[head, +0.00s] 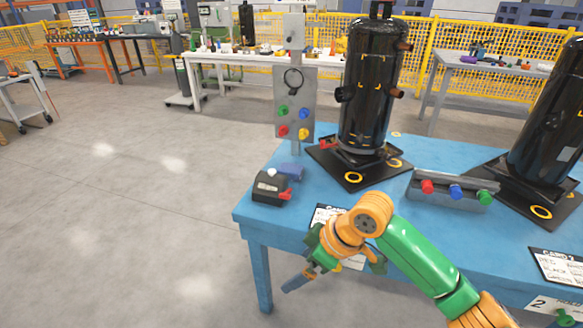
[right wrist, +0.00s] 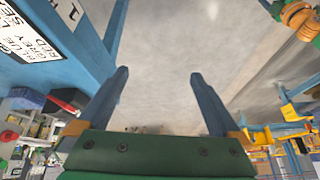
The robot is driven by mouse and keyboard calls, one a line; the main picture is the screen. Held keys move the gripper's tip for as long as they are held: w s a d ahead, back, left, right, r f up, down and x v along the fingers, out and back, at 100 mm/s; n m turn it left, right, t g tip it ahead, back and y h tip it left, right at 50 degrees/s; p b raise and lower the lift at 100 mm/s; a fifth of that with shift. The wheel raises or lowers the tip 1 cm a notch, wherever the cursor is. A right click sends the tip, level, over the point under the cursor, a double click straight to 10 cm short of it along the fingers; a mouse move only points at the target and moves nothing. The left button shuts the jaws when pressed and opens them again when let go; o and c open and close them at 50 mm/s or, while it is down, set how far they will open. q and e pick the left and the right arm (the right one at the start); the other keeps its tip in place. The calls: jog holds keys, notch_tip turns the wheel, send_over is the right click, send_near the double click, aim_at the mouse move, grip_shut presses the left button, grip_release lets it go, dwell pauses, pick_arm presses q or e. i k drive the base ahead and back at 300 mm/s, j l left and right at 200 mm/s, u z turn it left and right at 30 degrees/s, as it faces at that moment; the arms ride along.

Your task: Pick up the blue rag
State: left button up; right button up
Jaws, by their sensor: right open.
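A small dark blue bundle, which looks like the blue rag (head: 291,172), lies on the blue table (head: 252,214), just behind a black box with a red part (head: 270,188). A blue patch (right wrist: 26,98) at the left of the right wrist view may be the same rag. My right gripper (head: 297,281) hangs off the front left edge of the table, in front of the rag and apart from it. In the right wrist view its two blue fingers (right wrist: 158,80) are spread with nothing between them.
A grey post panel with coloured knobs (head: 296,110) stands behind the rag. A black compressor (head: 371,90) on a dark base is to its right. A grey bar with coloured caps (head: 452,188) and a second compressor (head: 548,120) are farther right.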

aim_at(295, 172)
jog(key=i, duration=1.4)
